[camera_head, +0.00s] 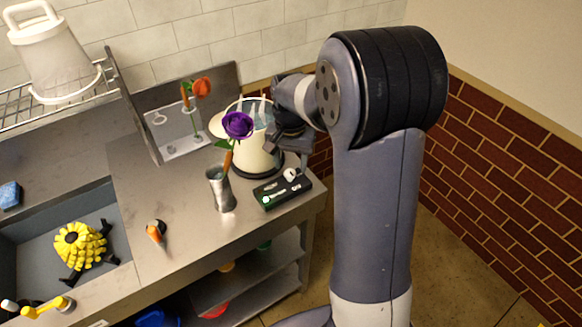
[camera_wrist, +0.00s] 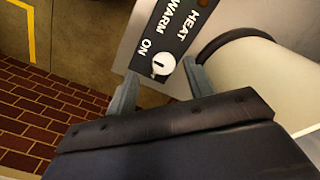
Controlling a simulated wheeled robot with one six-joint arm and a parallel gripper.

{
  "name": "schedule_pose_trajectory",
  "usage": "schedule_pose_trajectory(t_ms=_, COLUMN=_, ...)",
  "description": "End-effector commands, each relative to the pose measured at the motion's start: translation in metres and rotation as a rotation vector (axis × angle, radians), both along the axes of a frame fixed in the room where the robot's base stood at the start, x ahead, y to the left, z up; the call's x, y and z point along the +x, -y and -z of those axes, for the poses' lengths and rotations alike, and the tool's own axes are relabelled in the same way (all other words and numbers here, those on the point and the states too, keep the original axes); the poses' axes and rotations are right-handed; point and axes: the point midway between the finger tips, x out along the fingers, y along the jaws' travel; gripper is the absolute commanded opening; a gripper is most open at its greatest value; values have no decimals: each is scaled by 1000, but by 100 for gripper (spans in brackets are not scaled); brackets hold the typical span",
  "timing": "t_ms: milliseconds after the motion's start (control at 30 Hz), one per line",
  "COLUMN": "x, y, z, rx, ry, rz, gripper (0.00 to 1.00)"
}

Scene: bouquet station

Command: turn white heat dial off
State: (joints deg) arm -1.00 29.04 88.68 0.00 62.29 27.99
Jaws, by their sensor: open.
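The white heat dial (camera_head: 291,174) sits on a black control box (camera_head: 278,195) at the right end of the counter, with a green light at the box's front corner. In the wrist view the dial (camera_wrist: 163,63) is round and white with a dark mark, beside the word ON; WARM and HEAT are printed further along the black panel (camera_wrist: 176,30). My gripper (camera_head: 289,153) is over the box in the head view. In the wrist view its open fingers (camera_wrist: 161,72) lie either side of the dial, with nothing held. I cannot tell whether they touch it.
A cream kettle (camera_head: 258,155) stands close behind the box, near one finger. A metal vase (camera_head: 220,190) with a purple flower (camera_head: 237,125) stands left of the box. A small orange-tipped item (camera_head: 156,232) lies on the counter. The sink (camera_head: 30,255) is at left.

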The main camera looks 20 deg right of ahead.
Motion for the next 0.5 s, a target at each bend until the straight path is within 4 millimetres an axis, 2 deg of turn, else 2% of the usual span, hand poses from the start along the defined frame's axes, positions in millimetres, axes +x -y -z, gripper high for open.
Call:
schedule_pose_trajectory(t_ms=100, x=-1, y=0, z=19, rx=0, ry=-4, rz=0, gripper=50)
schedule_pose_trajectory(t_ms=200, x=-1, y=0, z=29, rx=0, ry=-2, rz=0, gripper=50)
schedule_pose_trajectory(t_ms=500, x=0, y=0, z=37, rx=0, ry=0, rz=0, gripper=50)
